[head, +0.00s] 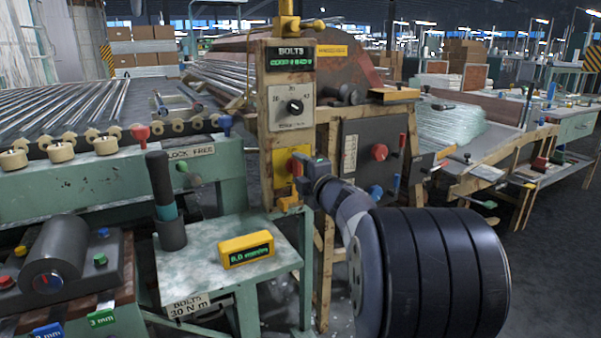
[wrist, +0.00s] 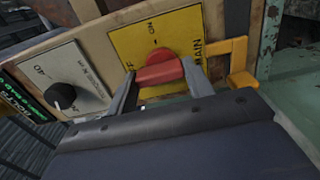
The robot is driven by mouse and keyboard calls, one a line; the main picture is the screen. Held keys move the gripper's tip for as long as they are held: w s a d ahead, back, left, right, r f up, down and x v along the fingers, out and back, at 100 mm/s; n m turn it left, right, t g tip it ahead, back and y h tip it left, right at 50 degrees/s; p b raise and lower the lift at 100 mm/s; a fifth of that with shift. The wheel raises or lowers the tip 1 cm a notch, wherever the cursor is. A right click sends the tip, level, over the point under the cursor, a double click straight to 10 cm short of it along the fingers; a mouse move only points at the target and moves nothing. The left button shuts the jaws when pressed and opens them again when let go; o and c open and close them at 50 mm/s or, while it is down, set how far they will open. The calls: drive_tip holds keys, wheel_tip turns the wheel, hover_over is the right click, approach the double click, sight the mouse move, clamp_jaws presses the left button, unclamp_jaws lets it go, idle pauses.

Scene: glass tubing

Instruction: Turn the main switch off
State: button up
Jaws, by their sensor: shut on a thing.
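The main switch is a red rotary knob (wrist: 160,70) on a yellow plate (wrist: 128,46) marked ON and MAIN, with an OFF label partly hidden by a finger. In the head view the yellow plate (head: 281,163) is on the wooden post, and my gripper (head: 305,178) reaches it from the right and covers much of the knob. In the wrist view my gripper (wrist: 161,82) has one finger on each side of the red handle and is shut on it. I cannot tell exactly which label the handle points to.
A yellow bracket (wrist: 238,65) sticks out close beside the plate. A grey dial (head: 292,108) and a BOLTS display (head: 289,56) are above the switch. A small table (head: 205,280) with a yellow meter (head: 246,250) stands at the front left. A panel with a red knob (head: 379,152) is at the right.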

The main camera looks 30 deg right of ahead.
drive_tip(key=shift+f, duration=0.1)
drive_tip(key=o, duration=1)
drive_tip(key=shift+s, duration=0.1)
drive_tip(key=s+p, duration=0.1)
drive_tip(key=s, duration=0.4)
drive_tip(key=s+p, duration=0.1)
drive_tip(key=s, duration=0.4)
drive_tip(key=shift+s+d+p, duration=0.2)
drive_tip(key=shift+s+p, duration=0.1)
drive_tip(key=shift+s, duration=0.05)
drive_tip(key=shift+w, duration=0.1)
drive_tip(key=w+b, duration=0.1)
drive_tip(key=w, duration=0.4)
drive_tip(key=w+b, duration=0.1)
drive_tip(key=w, duration=0.4)
drive_tip(key=shift+w+a+b, duration=0.2)
drive_tip(key=shift+w+b, duration=0.15)
